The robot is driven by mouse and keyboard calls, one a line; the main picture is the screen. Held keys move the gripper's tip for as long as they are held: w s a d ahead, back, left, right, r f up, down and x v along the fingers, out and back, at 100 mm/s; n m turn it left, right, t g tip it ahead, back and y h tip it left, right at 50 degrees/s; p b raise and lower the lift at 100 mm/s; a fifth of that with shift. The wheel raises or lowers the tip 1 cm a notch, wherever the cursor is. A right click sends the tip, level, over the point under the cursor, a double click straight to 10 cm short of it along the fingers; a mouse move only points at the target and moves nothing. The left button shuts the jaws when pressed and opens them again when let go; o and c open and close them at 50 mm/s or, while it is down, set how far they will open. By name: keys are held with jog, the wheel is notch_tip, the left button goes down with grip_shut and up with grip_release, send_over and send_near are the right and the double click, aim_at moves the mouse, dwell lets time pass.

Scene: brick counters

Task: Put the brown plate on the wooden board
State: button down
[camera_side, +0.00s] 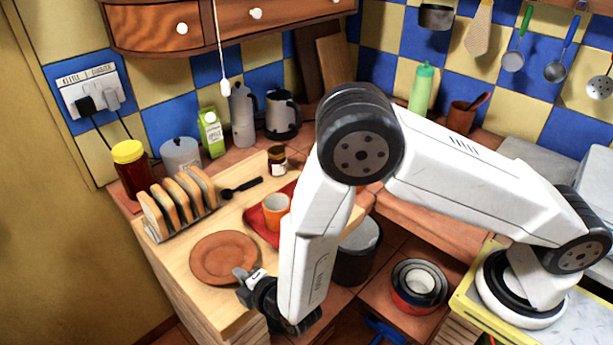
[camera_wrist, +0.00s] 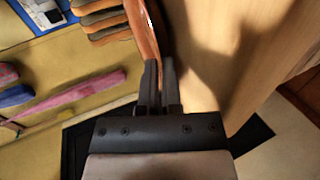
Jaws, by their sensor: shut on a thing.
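The brown plate (camera_side: 224,257) is round and lies roughly flat over the front of the light wooden surface in the side view. My gripper (camera_side: 246,276) is shut on its near right rim. In the wrist view the plate (camera_wrist: 143,32) shows nearly edge-on, its rim between the fingertips of my gripper (camera_wrist: 160,70). Whether the plate touches the wood or is slightly above it, I cannot tell. The light wooden surface (camera_side: 178,262) could be the wooden board. Brown wooden boards (camera_side: 334,65) also lean against the tiled wall at the back.
A toast rack (camera_side: 178,205) with several slices stands behind the plate. A red tray (camera_side: 262,238) with an orange cup (camera_side: 276,208) is to its right. A black spoon (camera_side: 241,187) and a small jar (camera_side: 277,160) are further back. A dark pot (camera_side: 357,250) stands behind my arm.

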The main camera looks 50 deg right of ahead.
jog(key=shift+f, duration=0.15)
jog(key=c, duration=1.1)
grip_release()
jog(key=shift+s+r, duration=0.3)
jog(key=shift+s, duration=0.15)
jog(key=v, duration=1.1)
